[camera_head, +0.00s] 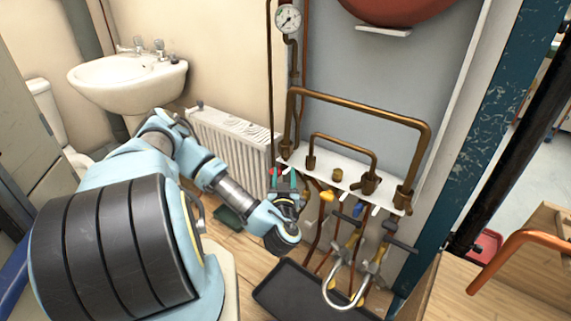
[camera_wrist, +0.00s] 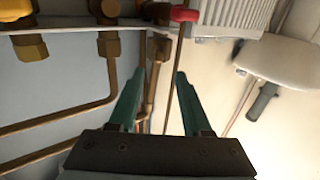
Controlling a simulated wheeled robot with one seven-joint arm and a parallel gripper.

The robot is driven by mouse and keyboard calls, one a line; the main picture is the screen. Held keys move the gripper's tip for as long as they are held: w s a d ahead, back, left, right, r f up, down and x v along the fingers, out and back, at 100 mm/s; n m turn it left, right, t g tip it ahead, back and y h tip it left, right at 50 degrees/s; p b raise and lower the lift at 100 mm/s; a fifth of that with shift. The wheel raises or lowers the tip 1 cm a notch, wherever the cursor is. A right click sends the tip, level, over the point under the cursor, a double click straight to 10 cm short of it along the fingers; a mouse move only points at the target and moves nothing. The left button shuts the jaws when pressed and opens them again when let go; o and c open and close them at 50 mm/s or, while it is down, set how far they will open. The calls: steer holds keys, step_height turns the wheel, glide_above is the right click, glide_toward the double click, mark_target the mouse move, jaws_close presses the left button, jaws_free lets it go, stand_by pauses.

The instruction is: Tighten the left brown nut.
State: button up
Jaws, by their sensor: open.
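Two bent brown pipes rise from a white bracket (camera_head: 327,166). In the head view, the outer pipe (camera_head: 350,105) has its left brown nut (camera_head: 285,150) at the bracket's left end; its right nut (camera_head: 402,199) is at the other end. The inner pipe's left nut (camera_head: 311,162) stands between them. My gripper (camera_head: 283,178) is just below and in front of the bracket's left end, partly hidden by my wrist. In the wrist view my gripper (camera_wrist: 158,95) is open, with nothing between its teal fingers. The left nuts appear beyond the fingertips, the outer one (camera_wrist: 162,47) nearly in line with the gap.
A red valve handle (camera_wrist: 184,14) is close beyond the fingers. A radiator (camera_head: 230,138) and sink (camera_head: 125,80) are at the left. Hoses and valves (camera_head: 350,250) hang below the bracket, above a dark tray (camera_head: 290,290). A pressure gauge (camera_head: 288,19) is above.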

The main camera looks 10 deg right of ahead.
mark_target(285, 158)
steer(key=shift+w+d+f+b, duration=0.25)
steer(key=shift+w+b, duration=0.3)
steer(key=shift+b, duration=1.65)
steer(key=w+p, duration=0.1)
steer(key=w, duration=0.1)
steer(key=w+p, duration=0.2)
steer(key=w+d+p, duration=0.1)
steer(key=w, duration=0.2)
steer(key=shift+d+r, duration=0.1)
steer(key=shift+r, duration=0.2)
steer(key=shift+w+d, duration=0.15)
steer(key=shift+w, duration=0.4)
jaws_close()
